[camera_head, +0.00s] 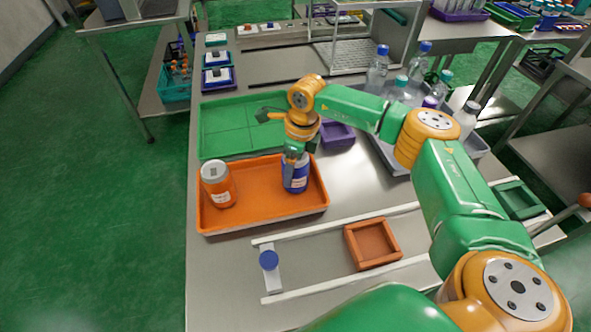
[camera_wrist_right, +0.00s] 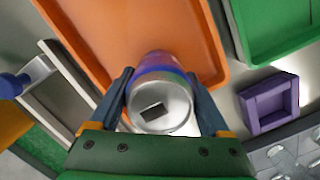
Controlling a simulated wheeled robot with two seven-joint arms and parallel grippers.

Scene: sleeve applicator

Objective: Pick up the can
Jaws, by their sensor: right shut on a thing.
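A blue can (camera_head: 295,178) with a silver top is in the right part of the orange tray (camera_head: 258,216). In the right wrist view the can (camera_wrist_right: 162,100) is between the two fingers, its silver lid toward the camera. My right gripper (camera_head: 296,160) comes down on the can from above and is shut on it. The right gripper also shows in the right wrist view (camera_wrist_right: 162,105). Whether the can touches the tray floor I cannot tell. An orange jar with a white lid (camera_head: 218,184) stands at the tray's left. My left gripper is not in view.
A green tray (camera_head: 215,140) lies behind the orange tray, and a purple bin (camera_head: 337,134) stands to its right. White rails (camera_head: 340,285) with a brown square frame (camera_head: 372,243) are in front. Bottles (camera_head: 405,88) stand in a grey tray at right.

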